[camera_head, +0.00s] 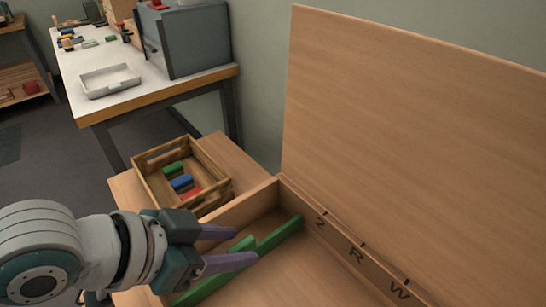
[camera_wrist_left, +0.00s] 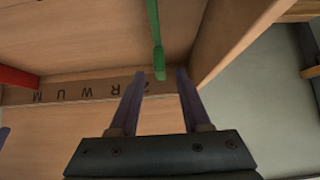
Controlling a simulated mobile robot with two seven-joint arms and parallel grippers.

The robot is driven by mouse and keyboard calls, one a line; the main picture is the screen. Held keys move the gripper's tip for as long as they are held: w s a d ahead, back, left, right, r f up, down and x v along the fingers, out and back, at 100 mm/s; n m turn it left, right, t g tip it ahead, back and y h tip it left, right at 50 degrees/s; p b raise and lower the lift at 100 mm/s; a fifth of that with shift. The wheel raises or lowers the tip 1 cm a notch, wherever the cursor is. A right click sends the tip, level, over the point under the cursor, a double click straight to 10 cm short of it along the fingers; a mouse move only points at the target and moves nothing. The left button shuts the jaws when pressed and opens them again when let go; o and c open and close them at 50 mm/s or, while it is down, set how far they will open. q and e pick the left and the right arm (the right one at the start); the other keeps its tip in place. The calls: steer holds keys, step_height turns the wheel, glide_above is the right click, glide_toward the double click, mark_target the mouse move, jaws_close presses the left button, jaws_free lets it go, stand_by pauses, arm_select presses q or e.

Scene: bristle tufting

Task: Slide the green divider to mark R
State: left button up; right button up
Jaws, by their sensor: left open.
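The green divider (camera_head: 280,235) stands in the open wooden box, its far end near the letter strip (camera_head: 338,240), just left of the mark that looks like 2 or Z. It has a raised tab. Mark R (camera_head: 357,254) is further right along the strip. My left gripper (camera_head: 246,245) is open and empty above the box, over the divider's near part. In the left wrist view, the green divider (camera_wrist_left: 155,35) lies ahead, between the lines of the two purple fingers (camera_wrist_left: 157,82), apart from them. A purple sliver at that view's left edge may be my right gripper.
A red divider (camera_wrist_left: 18,76) shows in the left wrist view. The tall open lid (camera_head: 420,130) rises behind the box. A wooden crate (camera_head: 150,188) with coloured blocks stands beside the box. A workbench with a white tray (camera_head: 110,80) is further back. The box floor right of the green divider looks clear.

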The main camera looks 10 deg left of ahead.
arm_select(q)
steer(key=shift+x, duration=1.1)
steer(key=shift+c, duration=0.2)
jaws_close()
stand_by(0.5)
